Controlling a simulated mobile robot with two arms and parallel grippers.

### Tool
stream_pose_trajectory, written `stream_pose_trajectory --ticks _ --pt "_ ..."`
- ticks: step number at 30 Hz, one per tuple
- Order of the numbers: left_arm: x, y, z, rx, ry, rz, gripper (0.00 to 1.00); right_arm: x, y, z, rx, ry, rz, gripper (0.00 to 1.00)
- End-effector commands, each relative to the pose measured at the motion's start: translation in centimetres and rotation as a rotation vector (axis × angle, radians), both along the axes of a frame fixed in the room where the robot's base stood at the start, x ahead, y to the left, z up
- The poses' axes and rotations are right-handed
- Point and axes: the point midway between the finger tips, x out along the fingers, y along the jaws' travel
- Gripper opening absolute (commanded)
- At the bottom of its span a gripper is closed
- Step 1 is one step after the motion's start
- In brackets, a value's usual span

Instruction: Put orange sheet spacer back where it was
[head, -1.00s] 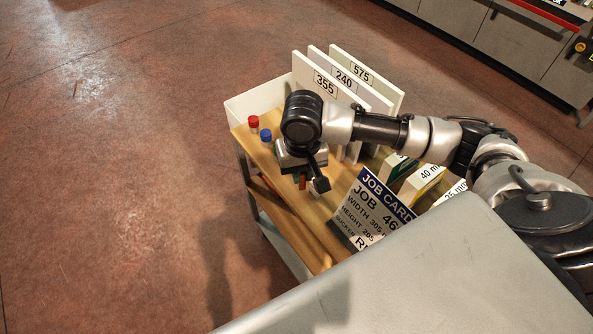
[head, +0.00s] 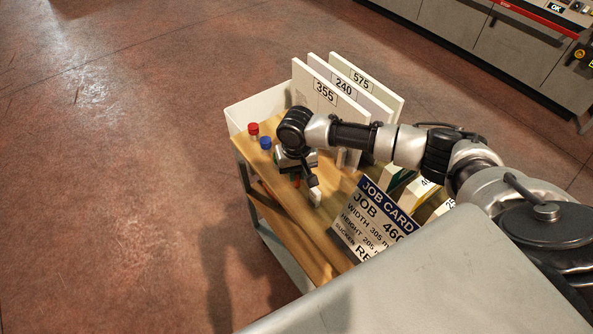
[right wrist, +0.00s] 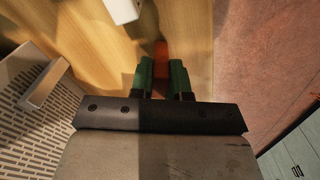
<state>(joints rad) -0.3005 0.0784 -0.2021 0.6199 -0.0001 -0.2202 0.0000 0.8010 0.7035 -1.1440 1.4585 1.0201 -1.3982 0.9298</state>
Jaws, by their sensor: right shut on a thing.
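My right gripper (head: 296,180) points down low over the wooden top of the cart. In the right wrist view its two green-padded fingers (right wrist: 161,78) are shut on an orange piece (right wrist: 161,52), taken to be the orange sheet spacer. Only a small part of the piece shows between and beyond the fingertips. In the head view my arm and gripper body mostly hide it. I cannot tell whether it touches the wood. My left gripper is not in view.
A red-capped piece (head: 253,129) and a blue-capped piece (head: 266,143) stand left of the gripper. White panels marked 355 (head: 325,92), 240 and 575 stand behind. A job card (head: 372,218) leans at the right front. The cart's wooden front strip (head: 300,225) looks clear.

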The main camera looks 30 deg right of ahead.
Motion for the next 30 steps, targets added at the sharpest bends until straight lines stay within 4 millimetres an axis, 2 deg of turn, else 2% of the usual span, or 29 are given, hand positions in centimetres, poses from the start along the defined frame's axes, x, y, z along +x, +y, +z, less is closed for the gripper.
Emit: stream_pose_trajectory --ticks 7,8,12,13,23,26,30 --pt "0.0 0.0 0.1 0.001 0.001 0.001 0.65 0.0 0.0 -0.2 0.000 0.000 -0.001 0.00" --pt "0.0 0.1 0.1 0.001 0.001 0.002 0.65 0.0 0.0 -0.2 -0.001 0.000 -0.001 0.18" --pt "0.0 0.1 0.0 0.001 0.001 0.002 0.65 0.0 0.0 -0.2 -0.001 0.000 -0.001 0.39" --pt "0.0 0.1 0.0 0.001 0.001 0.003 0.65 0.0 0.0 -0.2 -0.001 0.000 -0.001 0.42" --pt "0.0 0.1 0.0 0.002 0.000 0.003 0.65 0.0 0.0 0.2 0.000 -0.001 0.000 0.42" --pt "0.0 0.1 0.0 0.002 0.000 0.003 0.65 0.0 0.0 1.5 0.001 -0.001 0.000 0.42" --pt "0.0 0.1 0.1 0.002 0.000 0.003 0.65 0.1 0.0 4.3 0.000 -0.004 -0.001 0.42"
